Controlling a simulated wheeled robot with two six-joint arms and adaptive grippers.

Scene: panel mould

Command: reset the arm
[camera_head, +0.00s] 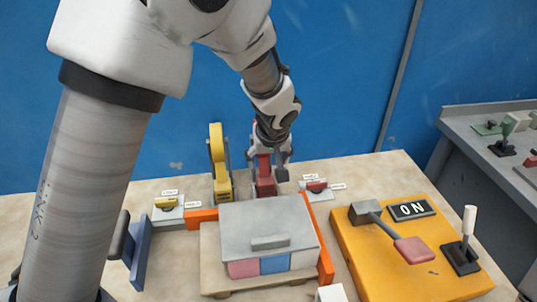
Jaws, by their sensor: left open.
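My left arm reaches in from the left and bends down to the back of the table. My left gripper (270,158) is open at the red upright lever (265,184). Its fingers overlap the upper part of the lever in this view, and I cannot tell whether they touch it. The gripper hides part of the lever. My right gripper is not in view.
A yellow upright lever (219,165) stands left of the red one. A grey-lidded mould (268,226) with pink, blue and white blocks stands in front. At right is a yellow panel (400,272) with a red-ended lever (413,250), an ON sign (411,210) and a white-handled switch (466,235).

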